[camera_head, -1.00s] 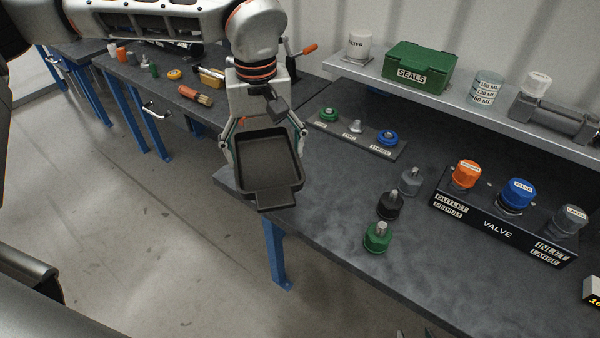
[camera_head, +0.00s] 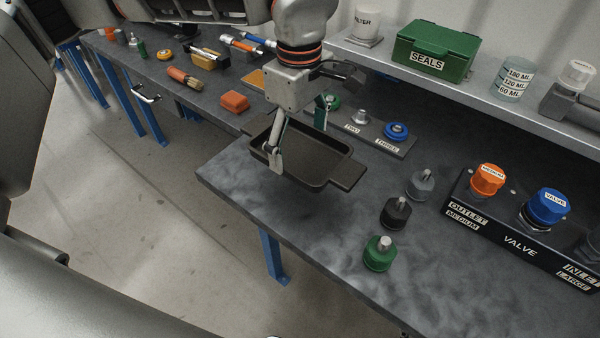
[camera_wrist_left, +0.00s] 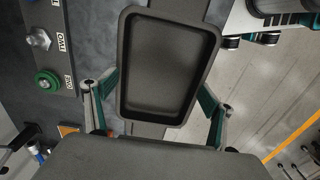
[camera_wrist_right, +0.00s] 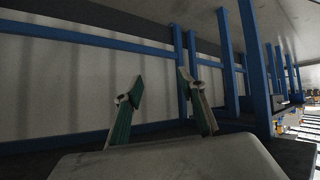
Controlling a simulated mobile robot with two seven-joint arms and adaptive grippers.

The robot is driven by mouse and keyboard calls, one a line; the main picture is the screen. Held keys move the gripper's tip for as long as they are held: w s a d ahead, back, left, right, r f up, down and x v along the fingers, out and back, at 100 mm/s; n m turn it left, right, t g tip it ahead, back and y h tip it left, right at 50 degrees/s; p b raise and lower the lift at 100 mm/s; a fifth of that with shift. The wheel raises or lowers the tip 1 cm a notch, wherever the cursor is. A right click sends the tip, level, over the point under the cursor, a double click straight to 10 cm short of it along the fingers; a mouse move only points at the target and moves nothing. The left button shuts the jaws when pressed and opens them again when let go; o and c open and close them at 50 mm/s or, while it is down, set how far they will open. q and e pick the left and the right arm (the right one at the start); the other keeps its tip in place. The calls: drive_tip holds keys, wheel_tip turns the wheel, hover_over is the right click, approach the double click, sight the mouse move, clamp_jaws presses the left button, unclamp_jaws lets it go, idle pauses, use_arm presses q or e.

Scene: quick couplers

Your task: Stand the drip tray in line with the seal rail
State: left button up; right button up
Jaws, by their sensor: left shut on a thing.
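The drip tray (camera_head: 345,172) is a dark, shallow rectangular pan with a tab handle at its right end in the head view. My left gripper (camera_head: 299,132) is shut on it, one finger on each long side; the left wrist view shows the fingers at the sides of the tray (camera_wrist_left: 168,62). The tray is level, over the bench's front-left part; I cannot tell whether it touches the bench. The seal rail (camera_head: 375,139), a grey strip with green, grey and blue seals, lies just behind it, partly hidden by the gripper. My right gripper (camera_wrist_right: 160,88) is open and empty below bench level.
Green, black and grey couplers (camera_head: 378,254) stand right of the tray. The valve block (camera_head: 500,232) is farther right. A shelf (camera_head: 440,84) with a green seals box (camera_head: 434,50) runs behind. An orange block (camera_head: 234,101) lies at left. The bench front is clear.

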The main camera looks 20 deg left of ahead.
sight(300, 155)
use_arm(q)
wheel_tip(300, 155, down, 5)
drive_tip(key=shift+f, duration=1.95)
use_arm(e)
drive_tip(key=shift+w+d+r, duration=0.1)
drive_tip(key=shift+w, duration=0.3)
use_arm(q)
drive_tip(key=shift+b, duration=0.3)
drive_tip(key=shift+f, duration=0.15)
drive_tip(key=o, duration=1.3)
drive_tip(key=shift+c, duration=0.2)
drive_tip(key=shift+o, duration=0.3)
wheel_tip(300, 155, up, 12)
drive_tip(key=shift+r+p, duration=0.15)
drive_tip(key=shift+p, duration=0.25)
use_arm(e)
drive_tip(key=shift+s+r, duration=0.1)
drive_tip(key=shift+s, duration=0.1)
